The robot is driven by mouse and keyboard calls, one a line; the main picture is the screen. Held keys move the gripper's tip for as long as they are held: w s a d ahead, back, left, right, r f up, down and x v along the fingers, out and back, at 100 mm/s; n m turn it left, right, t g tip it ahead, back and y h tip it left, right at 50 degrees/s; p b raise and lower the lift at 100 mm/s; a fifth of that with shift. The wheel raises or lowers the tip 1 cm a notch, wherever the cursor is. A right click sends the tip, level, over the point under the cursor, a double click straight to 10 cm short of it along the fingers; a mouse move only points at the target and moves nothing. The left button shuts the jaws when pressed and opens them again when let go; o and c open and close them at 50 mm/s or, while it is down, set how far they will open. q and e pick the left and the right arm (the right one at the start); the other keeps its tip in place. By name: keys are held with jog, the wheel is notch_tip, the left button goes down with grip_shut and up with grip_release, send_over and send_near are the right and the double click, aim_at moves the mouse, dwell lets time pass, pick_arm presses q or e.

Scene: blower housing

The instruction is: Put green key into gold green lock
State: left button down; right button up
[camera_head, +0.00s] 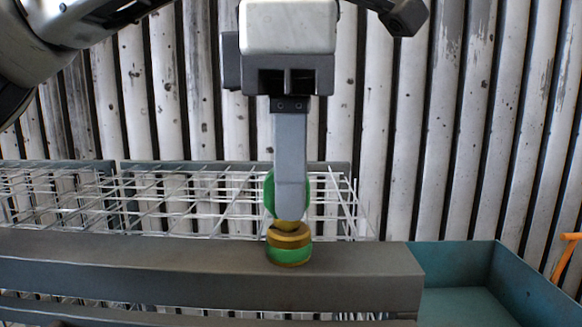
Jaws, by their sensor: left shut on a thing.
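My left gripper (290,205) is in the middle of the view, pointing down, with its grey fingers shut on the green key. The green key (269,194) shows as a round green edge on both sides of the fingers, which hide its middle. A short gold part shows below the fingertips and meets the top of the gold green lock. The gold green lock (288,254) is a small round piece with a gold upper part and green bands, standing on a grey beam. I cannot tell how deep the key sits in it.
The grey beam (150,262) runs across the front. White wire racks (190,205) lie behind it. A teal bin (456,254) stands at the right, with an orange object (566,255) at its edge. A ribbed, spotted metal surface (450,130) fills the back.

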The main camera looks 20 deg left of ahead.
pick_arm(q)
jog(key=shift+f, duration=0.15)
pick_arm(e)
jog(key=shift+d+f, duration=0.1)
dwell(0.5)
pick_arm(q)
jog(key=c, duration=1.3)
grip_release()
jog(key=shift+c, duration=0.2)
